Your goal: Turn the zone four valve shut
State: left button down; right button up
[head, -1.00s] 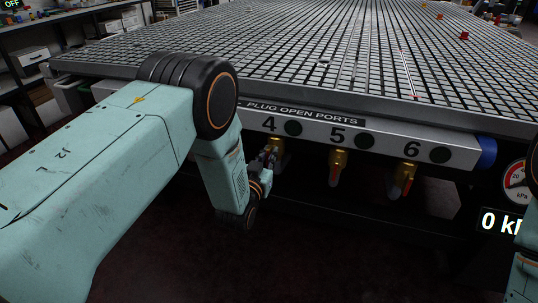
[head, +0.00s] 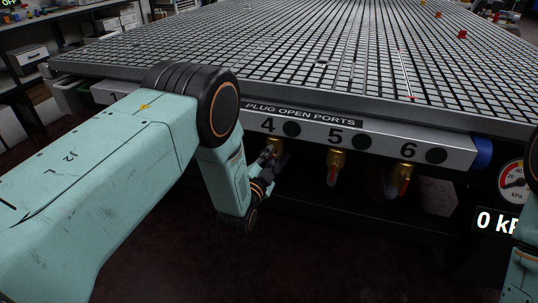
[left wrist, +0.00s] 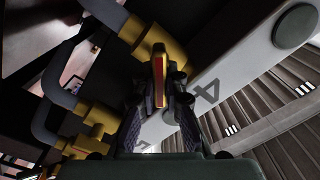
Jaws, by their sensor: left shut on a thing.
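The zone four valve is a brass fitting (head: 279,146) under the number 4 on the table's front rail, mostly hidden by my left gripper (head: 269,160). In the left wrist view its red-orange handle (left wrist: 159,66) stands between the fingers of my left gripper (left wrist: 162,84), which are shut on it. Brass pipework (left wrist: 140,38) shows behind the handle, and the rail with the 4 (left wrist: 205,95) lies to its right. The handle's exact angle is hard to tell in the head view. My right gripper is out of view.
Valves five (head: 335,165) and six (head: 399,178) hang to the right, their red handles pointing down. The grid table (head: 330,60) overhangs above. A gauge (head: 513,182) and a display reading 0 (head: 484,220) are at the far right. The floor below is clear.

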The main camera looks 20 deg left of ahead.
pick_arm(q)
jog(key=m, duration=0.4)
jog(key=shift+f+m, duration=0.15)
jog(key=shift+m, duration=0.15)
jog(key=shift+f+m, duration=0.1)
jog(key=shift+m, duration=1.8)
jog(key=c, duration=1.4)
grip_release()
jog(key=shift+s, duration=0.1)
jog(key=s, duration=1.2)
jog(key=shift+a, duration=0.15)
